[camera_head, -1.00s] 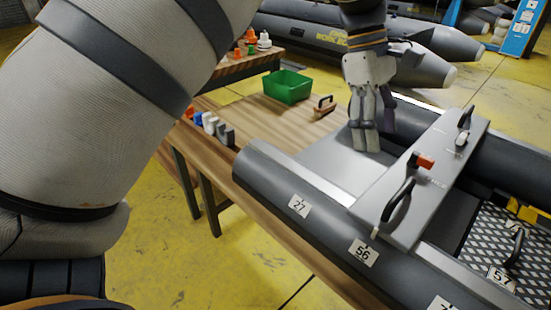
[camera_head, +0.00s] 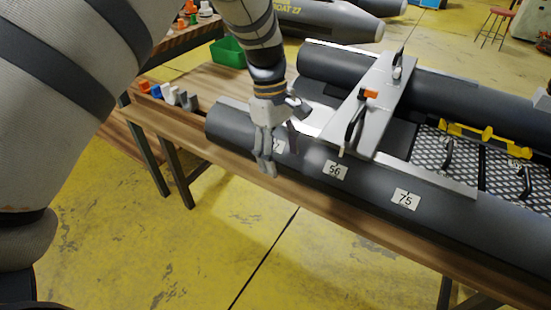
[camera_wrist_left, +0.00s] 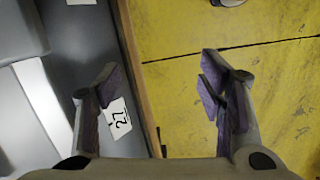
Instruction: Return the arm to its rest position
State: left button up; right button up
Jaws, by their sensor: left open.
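The gripper is empty. My right gripper shows in neither view.
The boat lies on a wooden table (camera_head: 330,205) and carries a grey bench (camera_head: 378,110) with an orange-handled part (camera_head: 370,94). A green bin (camera_head: 228,52) and several small coloured parts (camera_head: 170,95) are at the back left. The floor in front is clear.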

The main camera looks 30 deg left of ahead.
pick_arm(q)
jog(key=shift+s+f, duration=0.1)
jog(key=shift+f, duration=0.05)
dwell(0.3)
jog(key=s+a+f+m+g+y, duration=0.15)
jog(key=s+f+m, duration=0.35)
jog(key=s+f, duration=0.65)
jog(key=s+a+f+m+y, duration=0.15)
jog(key=s+f+m, duration=0.25)
jog(key=s+f, duration=0.7)
jog(key=s+d+r+m, duration=0.2)
jog(key=s+m, duration=0.1)
jog(key=s, duration=0.5)
jog(key=s+d+r+m+h+p, duration=0.1)
jog(key=s+d+r+m, duration=0.1)
jog(key=s, duration=0.7)
jog(key=shift+s+r+m, duration=0.25)
jog(key=shift+r+m, duration=0.1)
jog(key=shift+m, duration=0.25)
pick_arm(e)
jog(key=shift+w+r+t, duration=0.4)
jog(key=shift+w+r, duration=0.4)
